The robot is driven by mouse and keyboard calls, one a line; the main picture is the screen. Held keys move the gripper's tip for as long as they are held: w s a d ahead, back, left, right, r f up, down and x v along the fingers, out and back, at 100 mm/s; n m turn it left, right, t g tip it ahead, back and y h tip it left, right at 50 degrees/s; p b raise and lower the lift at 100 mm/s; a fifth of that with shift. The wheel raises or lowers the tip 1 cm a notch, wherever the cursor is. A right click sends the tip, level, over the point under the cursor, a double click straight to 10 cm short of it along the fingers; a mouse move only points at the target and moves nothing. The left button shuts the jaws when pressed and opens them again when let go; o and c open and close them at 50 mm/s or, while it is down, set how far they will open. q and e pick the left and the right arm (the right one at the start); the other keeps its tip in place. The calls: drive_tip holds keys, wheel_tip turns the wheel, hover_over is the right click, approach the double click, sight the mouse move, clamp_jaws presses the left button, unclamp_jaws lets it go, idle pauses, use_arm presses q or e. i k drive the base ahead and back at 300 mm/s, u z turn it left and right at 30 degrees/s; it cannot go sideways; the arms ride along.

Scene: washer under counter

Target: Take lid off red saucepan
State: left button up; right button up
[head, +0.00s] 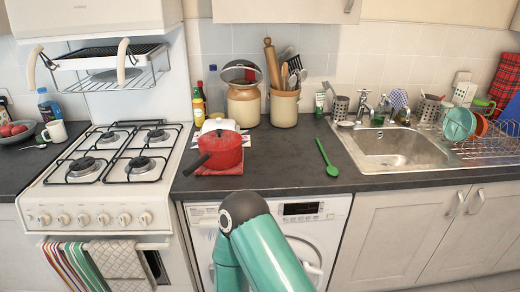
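The red saucepan (221,157) stands upright on a red mat (213,171) on the dark counter, just right of the stove. Its red lid (219,143) appears to sit on top, with a small dark knob. A dark handle (195,165) points toward the front left. One of my teal arms reaches up from the bottom middle, its dark joint in front of the counter edge below the pan. Neither of my grippers can be made out.
A gas stove (110,165) is left of the pan. Jars, bottles and a utensil crock (285,107) stand behind it. Counter between pan and spoon is clear.

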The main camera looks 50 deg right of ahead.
sight(200, 145)
drive_tip(key=k, duration=0.85)
drive_tip(key=z, duration=0.5)
drive_tip(key=i, duration=0.9)
drive_tip(key=z, duration=0.05)
